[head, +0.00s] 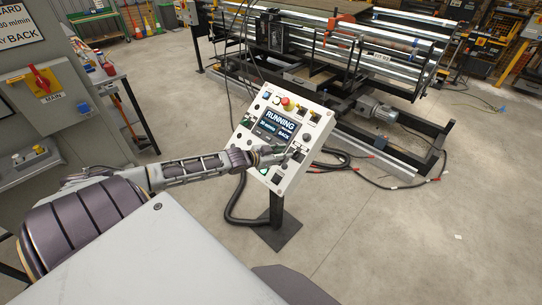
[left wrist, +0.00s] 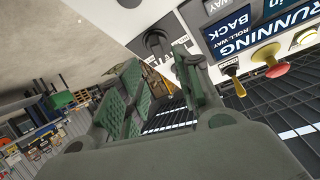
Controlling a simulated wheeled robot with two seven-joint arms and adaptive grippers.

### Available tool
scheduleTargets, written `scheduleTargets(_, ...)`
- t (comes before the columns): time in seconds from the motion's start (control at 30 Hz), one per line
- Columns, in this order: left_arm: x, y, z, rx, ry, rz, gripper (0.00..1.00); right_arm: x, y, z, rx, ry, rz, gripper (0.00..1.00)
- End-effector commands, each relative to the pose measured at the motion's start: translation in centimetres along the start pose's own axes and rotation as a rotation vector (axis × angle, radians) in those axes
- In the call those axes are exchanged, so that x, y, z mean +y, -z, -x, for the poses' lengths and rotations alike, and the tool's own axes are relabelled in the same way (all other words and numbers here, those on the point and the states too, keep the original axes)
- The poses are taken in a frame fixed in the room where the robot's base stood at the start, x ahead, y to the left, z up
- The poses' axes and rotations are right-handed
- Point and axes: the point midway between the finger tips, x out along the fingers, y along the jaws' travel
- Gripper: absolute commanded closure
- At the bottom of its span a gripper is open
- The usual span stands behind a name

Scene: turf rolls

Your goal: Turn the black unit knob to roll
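The tilted white control panel (head: 266,158) stands on a dark post in the middle of the head view. Its screen (head: 275,129) reads RUNNING and BACK. My left gripper (head: 287,153) reaches across the panel's lower right part. In the left wrist view my left gripper (left wrist: 162,88) has its green fingers apart, with nothing seen between them. A black knob (left wrist: 157,41) on the panel lies just beyond the fingertips; I cannot see any contact. The label beside it is partly hidden by a finger, so I cannot tell if it is the unit knob. My right gripper is out of view.
A red button (left wrist: 277,70) and a toggle switch (left wrist: 234,80) sit near the fingers. A roller machine (head: 345,50) stands behind the panel. A grey cabinet (head: 75,95) with a red main switch (head: 42,80) is at left.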

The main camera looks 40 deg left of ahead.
Motion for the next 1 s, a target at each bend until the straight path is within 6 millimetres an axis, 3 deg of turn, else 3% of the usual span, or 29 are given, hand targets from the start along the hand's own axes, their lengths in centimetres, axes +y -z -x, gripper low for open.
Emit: scheduleTargets(1.0, 0.0, -0.1, 4.4, -0.001, 0.000, 0.001, 0.66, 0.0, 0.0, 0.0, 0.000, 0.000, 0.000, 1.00)
